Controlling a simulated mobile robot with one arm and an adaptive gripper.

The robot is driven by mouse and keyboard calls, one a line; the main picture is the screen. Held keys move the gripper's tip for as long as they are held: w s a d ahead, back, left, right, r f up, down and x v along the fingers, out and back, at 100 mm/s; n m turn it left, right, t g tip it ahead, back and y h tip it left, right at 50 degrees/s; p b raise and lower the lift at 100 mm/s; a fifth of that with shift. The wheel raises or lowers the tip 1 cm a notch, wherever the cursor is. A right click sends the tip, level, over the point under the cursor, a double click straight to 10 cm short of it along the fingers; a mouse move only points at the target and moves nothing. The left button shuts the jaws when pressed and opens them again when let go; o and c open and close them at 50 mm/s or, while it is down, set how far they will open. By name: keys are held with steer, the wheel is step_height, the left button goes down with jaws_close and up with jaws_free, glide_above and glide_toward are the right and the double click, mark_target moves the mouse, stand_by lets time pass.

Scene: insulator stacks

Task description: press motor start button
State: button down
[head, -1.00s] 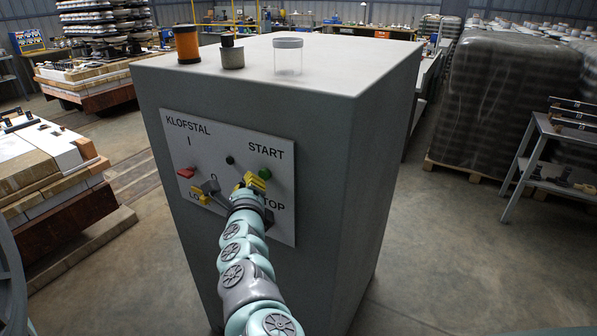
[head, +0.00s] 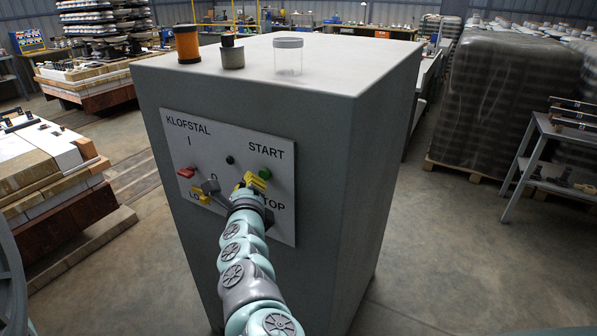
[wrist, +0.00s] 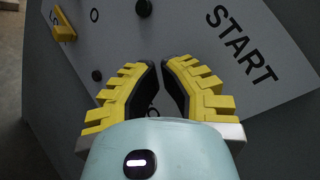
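The grey cabinet's front panel (head: 180,140) carries the word START above a green button (head: 265,173). My gripper (head: 250,181) is in front of the panel, just left of and below the green button in the head view. Whether it touches the panel is not clear. In the wrist view, the yellow-ridged fingers of my gripper (wrist: 161,64) have their tips close together with a narrow gap and nothing held. The START lettering (wrist: 242,43) shows to the right of the fingers. The green button is not visible there.
The panel also has a red knob (head: 186,172), a small black button (head: 230,160) and a grey-and-yellow switch (head: 207,190). A clear jar (head: 288,57) and an orange spool (head: 186,44) stand on the cabinet.

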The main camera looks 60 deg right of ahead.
steer(key=shift+d+b, duration=0.35)
steer(key=shift+d, duration=0.05)
steer(key=shift+w+d+b, duration=0.1)
steer(key=shift+d+b, duration=0.35)
steer(key=shift+d, duration=0.05)
stand_by(0.9)
steer(key=shift+a, duration=0.1)
steer(key=shift+a+p, duration=0.55)
steer(key=shift+a, duration=0.2)
steer(key=shift+s+a+p, duration=0.15)
steer(key=shift+a+p, duration=0.65)
steer(key=shift+a, duration=0.5)
steer(key=shift+s+a+p, duration=0.15)
steer(key=shift+a+p, duration=0.6)
steer(key=shift+a, duration=0.5)
